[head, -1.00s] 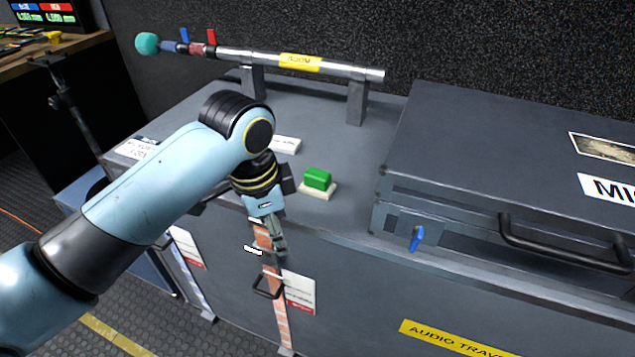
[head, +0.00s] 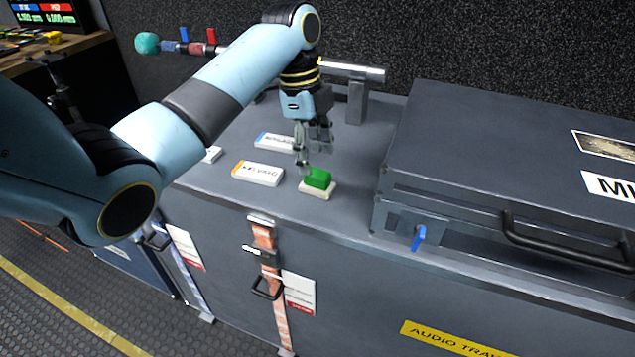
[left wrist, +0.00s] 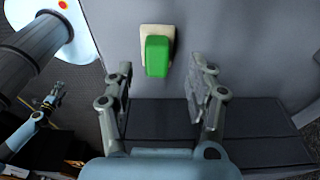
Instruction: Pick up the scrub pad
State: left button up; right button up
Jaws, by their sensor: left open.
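The scrub pad shows as a green block (head: 318,178) on a cream slab (head: 318,191) on the grey case top. In the left wrist view the green block (left wrist: 157,56) is at upper middle, with the cream slab (left wrist: 158,31) showing behind it. My left gripper (head: 313,155) is open and points down, just behind and above the block in the head view. In the left wrist view its fingers (left wrist: 160,82) are apart and empty, with the block beyond their tips. A small arm end, seemingly my right gripper (left wrist: 52,100), shows at the left; its jaws are too small to read.
White labelled blocks (head: 258,174) lie left of the pad, another (head: 275,141) behind. A closed dark case (head: 500,150) stands right. A silver boom pole (head: 352,71) lies on supports at the back. The case's front edge is close to the pad.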

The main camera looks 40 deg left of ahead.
aim_at(317, 172)
pick_arm(q)
jog(key=f, duration=0.2)
jog(key=d+f, duration=0.1)
jog(key=f, duration=0.1)
jog(key=shift+f+b, duration=0.35)
jog(key=shift+s, duration=0.1)
jog(key=shift+c, duration=0.2)
jog(key=c, duration=1.1)
jog(key=shift+o, duration=0.2)
notch_tip(317, 172, up, 10)
jog(key=shift+r+p, duration=0.1)
jog(key=shift+p, duration=0.7)
jog(key=o, duration=0.5)
jog(key=c, duration=0.4)
